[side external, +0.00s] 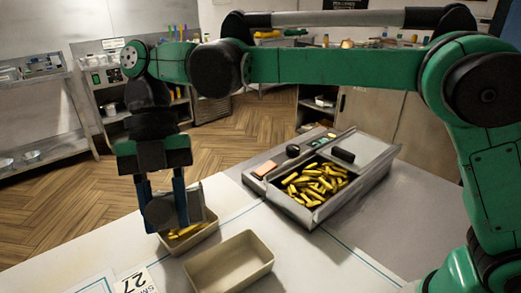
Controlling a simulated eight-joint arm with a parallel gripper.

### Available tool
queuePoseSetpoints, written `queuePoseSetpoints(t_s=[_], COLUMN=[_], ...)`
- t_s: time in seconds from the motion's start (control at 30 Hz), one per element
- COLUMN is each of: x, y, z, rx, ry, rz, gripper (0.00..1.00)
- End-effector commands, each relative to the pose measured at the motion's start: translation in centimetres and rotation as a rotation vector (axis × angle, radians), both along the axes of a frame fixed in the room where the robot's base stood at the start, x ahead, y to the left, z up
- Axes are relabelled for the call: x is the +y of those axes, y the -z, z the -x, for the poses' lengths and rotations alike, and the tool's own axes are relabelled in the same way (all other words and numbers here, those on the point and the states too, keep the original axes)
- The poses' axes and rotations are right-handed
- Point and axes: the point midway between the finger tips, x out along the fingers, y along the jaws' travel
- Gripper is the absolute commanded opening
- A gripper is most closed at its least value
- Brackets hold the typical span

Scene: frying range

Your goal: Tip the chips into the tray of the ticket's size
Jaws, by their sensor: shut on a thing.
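My gripper (164,205) points down at the left, its two fingers shut on a grey scoop (196,205). The scoop is tilted and partly hidden by the fingers, so its inside does not show. It is over or just behind a beige tray (212,232) that has some yellow chips (187,231) in it. A second beige tray (228,268) stands in front and to the right, and is empty.
A grey metal station (372,160) with a bin of many chips (316,183) stands to the right of the trays. The white counter (305,262) is bare between the empty tray and my arm's base. Shelves and a wooden floor lie behind.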

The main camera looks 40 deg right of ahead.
Motion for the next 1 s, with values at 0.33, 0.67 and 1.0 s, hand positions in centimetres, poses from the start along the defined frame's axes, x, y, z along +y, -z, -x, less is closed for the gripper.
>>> queuePoseSetpoints(t_s=[0.33, 0.67, 1.0], x=[1.0, 2.0, 2.4], y=[2.6, 6.3, 6.6], z=[2.4, 4.6, 5.4], rx=[-0.161, -0.391, -0.535], ry=[-0.006, -0.006, -0.002], rz=[0.074, 0.177, 0.247], gripper=[0.0, 0.0, 0.0])
